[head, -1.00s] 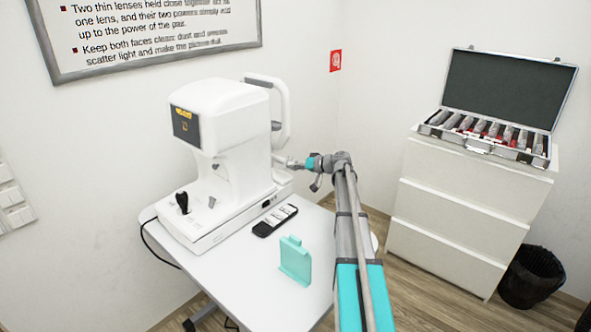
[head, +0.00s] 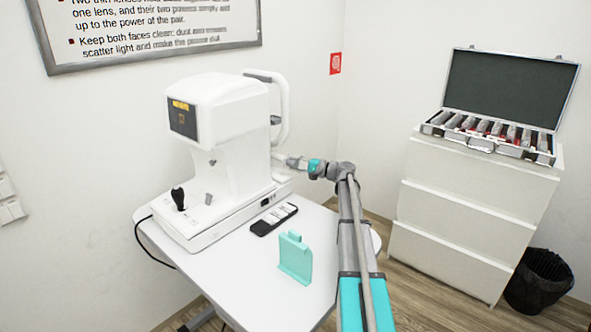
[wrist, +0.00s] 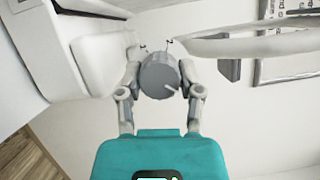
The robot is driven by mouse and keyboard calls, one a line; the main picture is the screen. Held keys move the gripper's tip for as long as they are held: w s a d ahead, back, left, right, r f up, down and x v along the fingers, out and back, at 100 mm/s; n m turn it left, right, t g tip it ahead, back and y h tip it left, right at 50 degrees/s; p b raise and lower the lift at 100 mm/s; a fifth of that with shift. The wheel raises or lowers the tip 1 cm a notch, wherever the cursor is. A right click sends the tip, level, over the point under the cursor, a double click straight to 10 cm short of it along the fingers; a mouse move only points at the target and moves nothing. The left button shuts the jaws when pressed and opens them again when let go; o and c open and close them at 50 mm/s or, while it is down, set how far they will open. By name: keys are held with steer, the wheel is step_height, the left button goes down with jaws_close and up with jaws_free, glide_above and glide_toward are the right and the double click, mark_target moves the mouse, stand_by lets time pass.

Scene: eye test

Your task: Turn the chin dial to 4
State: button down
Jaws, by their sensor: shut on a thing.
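The chin dial (wrist: 158,78) is a grey round knob with a short white mark, which points to the lower right in the wrist view. My gripper (wrist: 160,70) has one finger on each side of the dial and is shut on it. No numbers can be read around the dial. The white eye-test machine (head: 222,115) stands on the table, with its head-rest frame (head: 283,105) on the far side. In the head view my gripper (head: 281,160) reaches the machine's right side, and the dial cannot be made out there.
On the white table (head: 240,275) are a black remote-like object (head: 274,219) and a teal stand (head: 295,259). An open lens case (head: 490,133) lies on white drawers (head: 465,210). A black bin (head: 539,280) stands on the floor. The table's front is clear.

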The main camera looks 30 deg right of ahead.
steer(key=shift+m+t+b, duration=0.5)
steer(key=shift+m+b, duration=0.1)
steer(key=shift+m, duration=0.7)
steer(key=shift+c, duration=1.3)
jaws_free()
